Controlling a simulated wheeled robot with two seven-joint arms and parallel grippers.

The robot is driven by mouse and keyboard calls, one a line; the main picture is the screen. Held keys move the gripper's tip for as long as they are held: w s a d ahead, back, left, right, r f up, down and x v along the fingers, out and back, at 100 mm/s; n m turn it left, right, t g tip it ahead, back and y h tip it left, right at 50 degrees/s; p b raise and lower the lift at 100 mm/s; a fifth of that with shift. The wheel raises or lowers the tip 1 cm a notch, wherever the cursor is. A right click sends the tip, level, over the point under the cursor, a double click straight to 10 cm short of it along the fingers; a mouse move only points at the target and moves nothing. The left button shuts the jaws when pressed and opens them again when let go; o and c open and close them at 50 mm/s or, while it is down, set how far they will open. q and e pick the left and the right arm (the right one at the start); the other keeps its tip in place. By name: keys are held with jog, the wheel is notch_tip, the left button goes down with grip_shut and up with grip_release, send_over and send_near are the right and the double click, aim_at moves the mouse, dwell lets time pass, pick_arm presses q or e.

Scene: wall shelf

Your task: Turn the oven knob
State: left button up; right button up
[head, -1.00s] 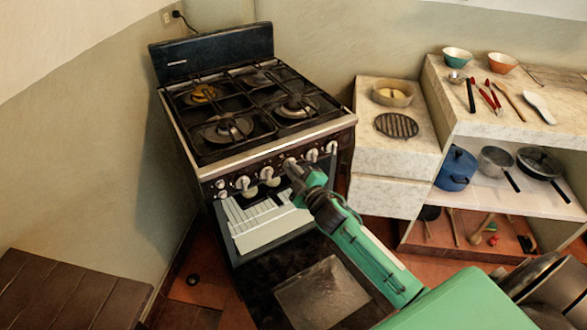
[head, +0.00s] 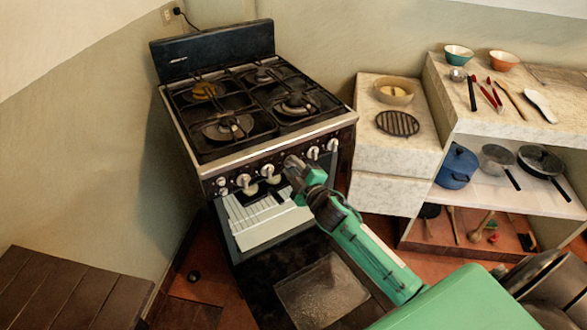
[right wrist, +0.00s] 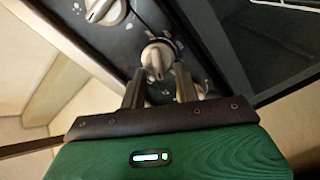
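The oven's control panel has a row of pale knobs along its front, such as the knob (head: 243,181) at the left end and the knob (head: 313,153) right of my gripper. My right gripper (head: 292,163) is at the panel near the middle of the row and hides the panel there. In the right wrist view my right gripper (right wrist: 160,80) is open, its two fingers apart. A pale knob (right wrist: 155,60) lies in line with the gap, at the fingertips. I cannot tell whether they touch it. My left gripper is not in view.
The stove top (head: 255,105) with its burner grates lies above the panel, and the oven door (head: 262,222) is below. A stone counter (head: 395,155) stands to the right, beside shelves with pots. A dark wooden surface (head: 75,290) is at the lower left.

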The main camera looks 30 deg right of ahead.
jog(key=shift+s, duration=0.15)
